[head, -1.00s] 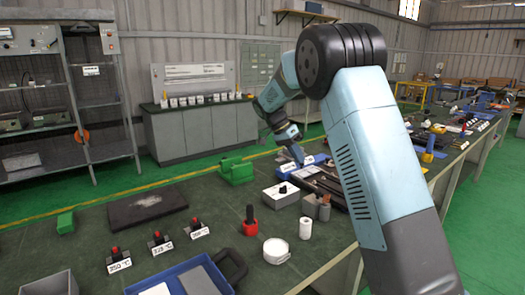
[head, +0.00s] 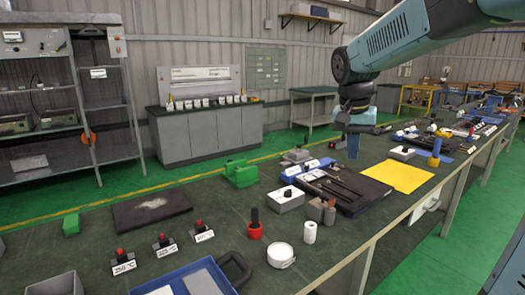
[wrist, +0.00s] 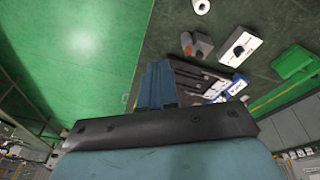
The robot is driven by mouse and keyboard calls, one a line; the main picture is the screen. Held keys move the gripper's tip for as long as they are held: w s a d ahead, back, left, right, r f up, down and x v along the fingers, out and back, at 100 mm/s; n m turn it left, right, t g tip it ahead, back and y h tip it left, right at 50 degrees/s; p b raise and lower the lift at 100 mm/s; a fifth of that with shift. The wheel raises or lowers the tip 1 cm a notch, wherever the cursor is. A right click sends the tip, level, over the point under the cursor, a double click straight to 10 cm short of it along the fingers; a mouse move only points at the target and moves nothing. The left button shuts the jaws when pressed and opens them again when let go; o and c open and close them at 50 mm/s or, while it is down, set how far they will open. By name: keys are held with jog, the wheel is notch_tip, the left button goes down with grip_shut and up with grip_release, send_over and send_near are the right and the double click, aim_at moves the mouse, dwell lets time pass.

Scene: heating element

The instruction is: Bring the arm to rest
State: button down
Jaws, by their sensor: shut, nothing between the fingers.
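My gripper (head: 353,147) hangs from the arm in the upper right of the head view, with its blue fingers pointing down. It is above the bench, behind and to the right of the black tray with dark rods (head: 345,188). The fingers are together and empty. In the wrist view, my gripper (wrist: 158,80) shows as a blue finger shape pointing up, with nothing held. It appears apart from the bench top, over the side of the tray and the green floor.
Open green floor (head: 465,235) lies to the right.

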jog(key=s+f+n+t, duration=0.1)
jog(key=s+n+t, duration=0.1)
jog(key=s, duration=0.7)
jog(key=s+d+f+n+t+y, duration=0.1)
jog(key=s+f+n, duration=0.1)
jog(key=s, duration=0.8)
jog(key=shift+s+n+t+y, duration=0.3)
jog(key=shift+n+t, duration=0.1)
jog(key=shift+n, duration=0.1)
jog(key=shift+f, duration=0.1)
dwell(1.3)
